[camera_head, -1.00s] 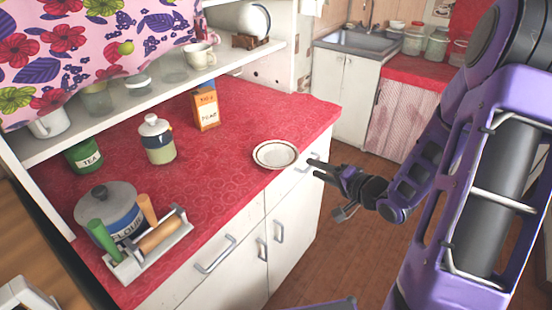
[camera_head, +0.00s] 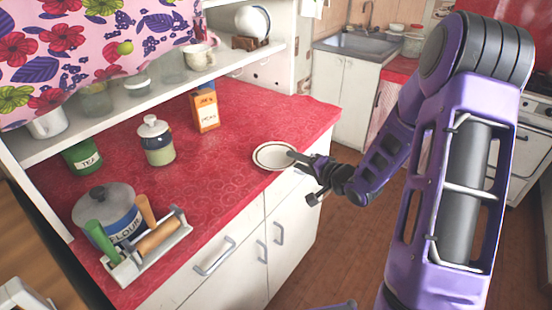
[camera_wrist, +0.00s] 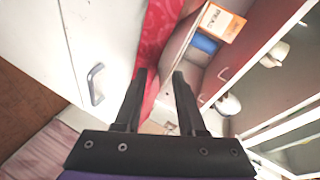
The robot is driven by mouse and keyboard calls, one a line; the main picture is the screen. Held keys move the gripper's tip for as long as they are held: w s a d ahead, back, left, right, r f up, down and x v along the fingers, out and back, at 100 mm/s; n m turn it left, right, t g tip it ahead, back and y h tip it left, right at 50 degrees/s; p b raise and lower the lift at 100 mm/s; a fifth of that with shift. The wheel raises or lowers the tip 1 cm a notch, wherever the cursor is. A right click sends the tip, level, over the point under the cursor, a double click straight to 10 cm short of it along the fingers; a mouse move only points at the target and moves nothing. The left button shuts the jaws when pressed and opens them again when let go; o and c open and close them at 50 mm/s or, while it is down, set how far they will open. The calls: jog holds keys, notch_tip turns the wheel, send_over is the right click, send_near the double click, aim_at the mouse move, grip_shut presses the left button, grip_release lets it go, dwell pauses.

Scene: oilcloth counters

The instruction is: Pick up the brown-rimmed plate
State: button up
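The brown-rimmed plate (camera_head: 272,155) is white with a thin brown ring. It lies flat near the front right edge of the red counter (camera_head: 230,125). My gripper (camera_head: 294,159) is at the plate's right side in the head view, with a fingertip overlapping the rim. I cannot tell whether it touches. In the wrist view, the two dark fingers (camera_wrist: 159,74) are apart, with red counter visible between them. A small pale patch shows low between the fingers, and I cannot tell whether it is the plate.
A white shelf (camera_head: 120,112) overhangs the back. The counter around the plate is clear.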

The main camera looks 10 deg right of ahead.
grip_shut()
dwell(1.2)
